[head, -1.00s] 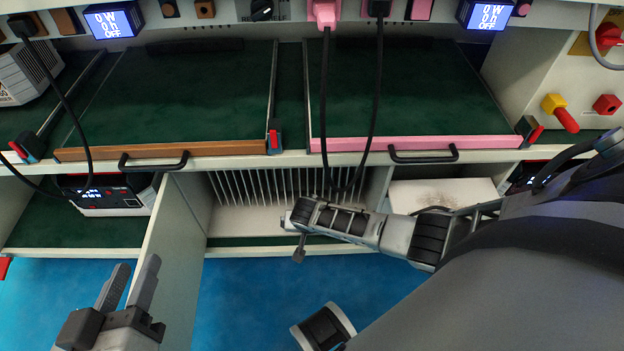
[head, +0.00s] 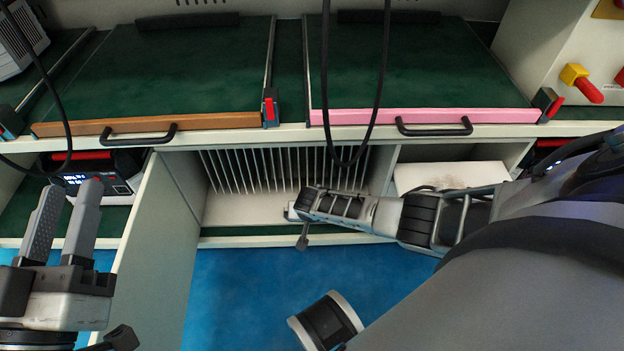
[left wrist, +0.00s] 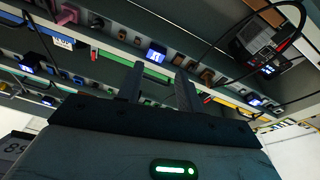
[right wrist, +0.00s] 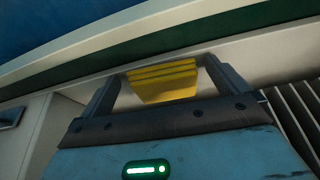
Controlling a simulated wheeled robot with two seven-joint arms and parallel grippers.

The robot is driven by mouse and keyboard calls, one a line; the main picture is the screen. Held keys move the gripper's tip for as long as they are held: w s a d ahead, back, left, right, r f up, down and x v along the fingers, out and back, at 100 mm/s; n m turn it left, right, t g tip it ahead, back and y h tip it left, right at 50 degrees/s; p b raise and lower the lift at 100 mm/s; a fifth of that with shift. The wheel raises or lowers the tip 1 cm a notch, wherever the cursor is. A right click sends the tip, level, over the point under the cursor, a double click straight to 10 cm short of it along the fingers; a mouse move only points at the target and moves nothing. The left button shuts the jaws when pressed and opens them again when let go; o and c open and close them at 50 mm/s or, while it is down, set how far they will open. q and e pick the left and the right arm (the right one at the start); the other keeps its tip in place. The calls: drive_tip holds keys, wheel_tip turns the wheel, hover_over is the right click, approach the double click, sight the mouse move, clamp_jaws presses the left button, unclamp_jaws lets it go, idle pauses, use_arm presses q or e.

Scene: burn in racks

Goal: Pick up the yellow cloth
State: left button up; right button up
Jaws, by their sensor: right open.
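The yellow cloth (right wrist: 162,84) shows only in the right wrist view, as a folded yellow piece on the pale shelf surface. It lies ahead of my right gripper (right wrist: 163,72), between the two spread fingers in the picture. I cannot tell whether they touch it. In the head view the cloth is not visible. My right arm reaches to the open lower compartment (head: 250,208), and its fingers there are hard to make out. My left gripper (head: 71,188) is open and empty at the lower left, in front of the bench; its fingers also show apart in the left wrist view (left wrist: 160,75).
A pale divider (head: 160,235) stands left of the compartment, which has a white slotted rack (head: 285,170) at its back. A white box (head: 450,176) is on the right. A black cable (head: 375,110) hangs in front. A device (head: 100,178) sits lower left.

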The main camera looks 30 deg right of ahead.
drive_tip(key=c, duration=0.9)
drive_tip(key=shift+c, duration=0.2)
drive_tip(key=shift+r, duration=0.15)
